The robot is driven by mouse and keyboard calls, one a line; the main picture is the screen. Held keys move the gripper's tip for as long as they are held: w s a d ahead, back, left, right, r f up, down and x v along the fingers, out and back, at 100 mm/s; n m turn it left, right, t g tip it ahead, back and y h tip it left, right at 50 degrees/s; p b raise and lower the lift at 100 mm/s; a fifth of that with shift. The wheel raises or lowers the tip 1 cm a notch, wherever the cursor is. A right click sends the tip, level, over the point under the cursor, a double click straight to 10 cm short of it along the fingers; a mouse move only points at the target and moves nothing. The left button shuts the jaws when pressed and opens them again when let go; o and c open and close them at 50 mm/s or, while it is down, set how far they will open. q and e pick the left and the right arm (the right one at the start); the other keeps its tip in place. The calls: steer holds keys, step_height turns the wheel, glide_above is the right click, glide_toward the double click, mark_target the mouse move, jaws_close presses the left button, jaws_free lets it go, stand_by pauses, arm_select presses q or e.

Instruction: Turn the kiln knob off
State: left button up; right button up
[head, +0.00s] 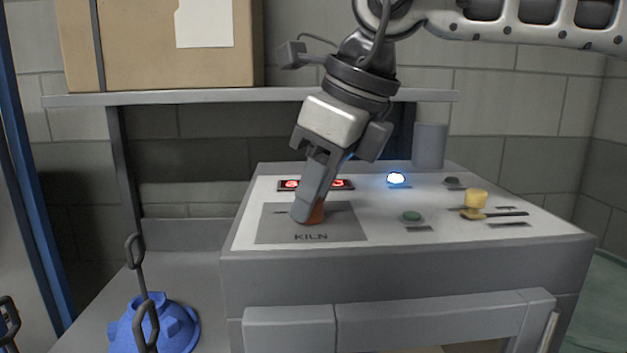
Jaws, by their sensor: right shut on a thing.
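The kiln knob (316,213) is orange-red and sits on a dark grey plate (280,228) marked KILN, on the sloping white top of the control console (385,228). My right gripper (308,212) comes down from above and is shut on the knob. Its fingers hide most of the knob, so its pointer and exact angle cannot be read. A red lit display (290,184) lies behind the gripper and is partly covered by it. A bluish-white lamp (397,178) glows to the right of the display. My left gripper is not in view.
A shelf (190,97) with a cardboard box (160,60) is behind. A blue hood (172,325) and chain links are lower left.

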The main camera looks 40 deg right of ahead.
steer(key=shift+r+n+y+p, duration=0.25)
steer(key=shift+n+p, duration=0.25)
steer(key=shift+n, duration=0.5)
steer(key=shift+w+d+n+g+y+p, duration=0.15)
steer(key=shift+n+g+y+p, duration=0.35)
steer(key=shift+n, duration=0.4)
steer(key=n+p, duration=0.2)
steer(key=shift+n+g, duration=0.3)
steer(key=shift+f+n+g+y+p, duration=0.1)
steer(key=shift+n+g+y+p, duration=0.25)
steer(key=shift+n, duration=0.45)
steer(key=shift+w+d+n+g+p, duration=0.1)
steer(key=shift+n+g+p, duration=0.2)
steer(key=shift+n, duration=0.6)
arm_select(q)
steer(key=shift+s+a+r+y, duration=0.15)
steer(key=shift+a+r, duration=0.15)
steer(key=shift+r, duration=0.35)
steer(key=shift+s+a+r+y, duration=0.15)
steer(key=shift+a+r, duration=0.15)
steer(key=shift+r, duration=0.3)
arm_select(e)
steer(key=shift+n, duration=0.3)
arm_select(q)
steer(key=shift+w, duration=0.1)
arm_select(e)
steer(key=shift+f, duration=0.1)
